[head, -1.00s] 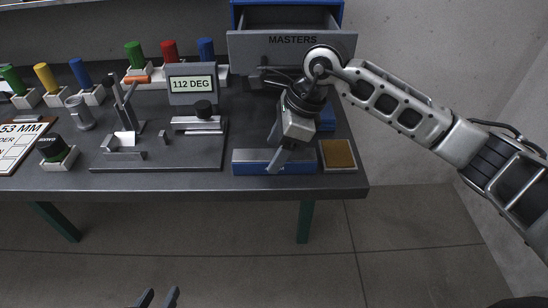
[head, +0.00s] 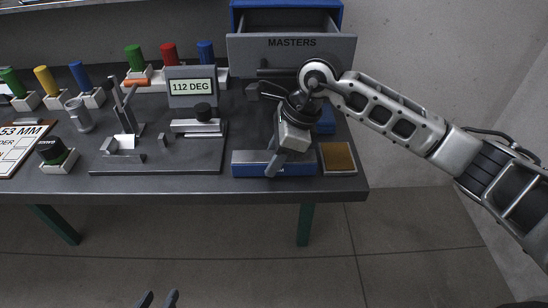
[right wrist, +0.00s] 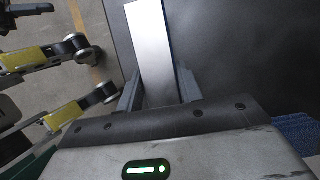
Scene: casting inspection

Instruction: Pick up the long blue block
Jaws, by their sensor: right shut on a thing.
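The long blue block (head: 250,170) lies along the front edge of the dark table, with a silver-grey top and a blue front face. My right gripper (head: 274,164) reaches down over its middle, with its fingers across the block's width. In the right wrist view the block (right wrist: 155,50) runs between the two fingers, its pale top and a blue side showing, and the right gripper (right wrist: 158,95) is shut on it. I cannot see a gap under the block. My left gripper (head: 159,300) shows only as two separated fingertips at the bottom edge, open and empty.
A tan-topped pad (head: 338,158) lies just right of the block. A fixture plate (head: 155,168) is to its left. The open MASTERS drawer (head: 290,48) stands behind, and a blue item (head: 326,120) sits behind my right gripper. The floor in front is clear.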

